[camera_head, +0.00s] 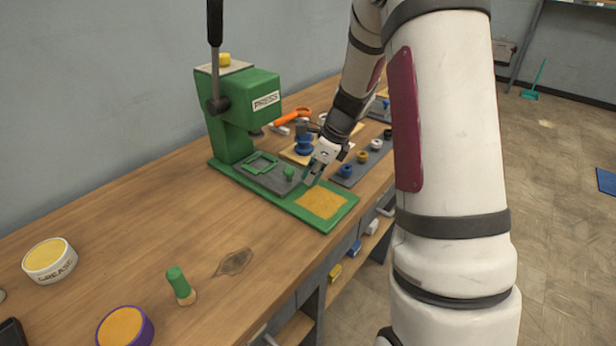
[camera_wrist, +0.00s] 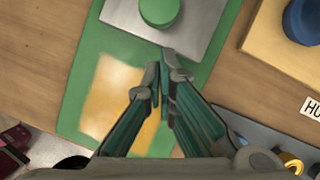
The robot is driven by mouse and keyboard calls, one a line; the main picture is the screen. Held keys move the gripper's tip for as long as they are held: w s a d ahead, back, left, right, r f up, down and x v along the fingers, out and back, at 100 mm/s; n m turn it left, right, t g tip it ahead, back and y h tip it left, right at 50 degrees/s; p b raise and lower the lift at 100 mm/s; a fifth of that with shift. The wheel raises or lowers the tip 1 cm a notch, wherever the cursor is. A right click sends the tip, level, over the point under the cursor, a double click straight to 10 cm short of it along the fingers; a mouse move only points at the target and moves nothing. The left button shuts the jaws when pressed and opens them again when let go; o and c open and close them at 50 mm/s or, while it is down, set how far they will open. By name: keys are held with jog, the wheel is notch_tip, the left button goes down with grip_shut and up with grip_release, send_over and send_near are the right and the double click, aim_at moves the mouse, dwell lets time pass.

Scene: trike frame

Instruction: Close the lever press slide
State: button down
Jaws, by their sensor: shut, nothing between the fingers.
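The green lever press (camera_head: 243,110) stands on the bench with its dark lever (camera_head: 215,60) upright. Its slide is a grey plate (camera_head: 262,180) on the green base, bearing a green frame (camera_head: 260,162) and a green knob (camera_head: 289,172). The plate sits out in front of the press column. My gripper (camera_head: 308,181) is low over the base, just to the right of the knob. In the wrist view my shut, empty fingers (camera_wrist: 164,75) point at the edge of the grey plate (camera_wrist: 195,30), below the knob (camera_wrist: 160,10). I cannot tell whether they touch it.
A yellow pad (camera_head: 320,202) fills the base's near end. Behind my gripper are a blue part (camera_head: 304,145) on a wooden board and a grey strip (camera_head: 362,164) with several rings.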

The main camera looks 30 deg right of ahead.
jog(key=shift+s+d+r, duration=0.25)
jog(key=shift+s+d, duration=0.5)
jog(key=v, duration=0.9)
jog(key=shift+s+p, duration=0.15)
jog(key=shift+p, duration=0.3)
jog(key=s+a+r+n+p, duration=0.2)
jog(key=s+a+r+n, duration=0.8)
jog(key=a+r+n, duration=0.2)
jog(key=s+a+r+n+h, duration=0.1)
jog(key=s+a+n, duration=0.2)
jog(key=s+n, duration=0.4)
jog(key=s+a+r+n+t+h+p, duration=0.1)
jog(key=s+a+n+h, duration=0.1)
jog(key=s+n, duration=0.6)
jog(key=shift+s+a+r, duration=0.4)
jog(key=shift+s+a, duration=0.4)
jog(key=shift+s, duration=0.5)
